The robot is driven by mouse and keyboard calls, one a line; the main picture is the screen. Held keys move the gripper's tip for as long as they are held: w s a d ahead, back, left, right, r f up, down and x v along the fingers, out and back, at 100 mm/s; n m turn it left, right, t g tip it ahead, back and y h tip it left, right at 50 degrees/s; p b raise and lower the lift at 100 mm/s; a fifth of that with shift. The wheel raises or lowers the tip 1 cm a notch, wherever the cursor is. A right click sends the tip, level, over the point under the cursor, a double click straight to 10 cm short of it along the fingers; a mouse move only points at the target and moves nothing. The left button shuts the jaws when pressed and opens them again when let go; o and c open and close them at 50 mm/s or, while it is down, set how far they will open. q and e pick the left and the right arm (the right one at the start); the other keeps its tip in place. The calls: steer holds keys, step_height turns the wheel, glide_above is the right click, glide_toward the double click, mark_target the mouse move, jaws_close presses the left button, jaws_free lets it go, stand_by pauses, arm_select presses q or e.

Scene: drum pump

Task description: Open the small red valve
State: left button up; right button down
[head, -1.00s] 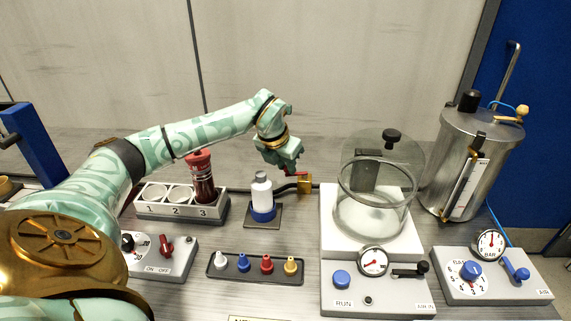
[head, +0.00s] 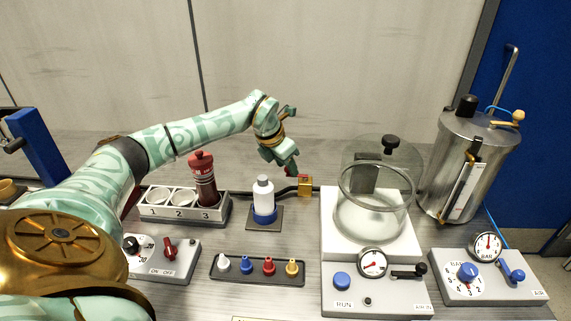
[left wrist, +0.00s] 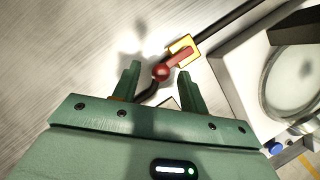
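The small red valve (left wrist: 162,72) has a red handle with a rounded end, on a yellow body (left wrist: 182,47) in the dark hose line. In the head view, the yellow body (head: 305,185) sits just right of the white bottle, and only a little red shows by the gripper. My left gripper (head: 287,168) hangs just above and left of the yellow body. In the left wrist view, its two fingers (left wrist: 160,75) are apart, with the red rounded end between their tips. I cannot tell whether they touch it. My right gripper is not in view.
A white bottle with a blue base (head: 264,200) stands close left of the valve. A glass bell jar (head: 378,190) on a white stand is close right. A rack (head: 160,212) with a dark red bottle is farther left. Coloured knobs (head: 257,271) lie in front.

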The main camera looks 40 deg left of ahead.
arm_select(q)
steer(key=p+v, duration=0.4)
steer(key=v, duration=1.2)
steer(key=shift+r, duration=0.2)
steer(key=shift+a, duration=0.1)
steer(key=shift+r+p, duration=0.1)
steer(key=shift+p, duration=0.2)
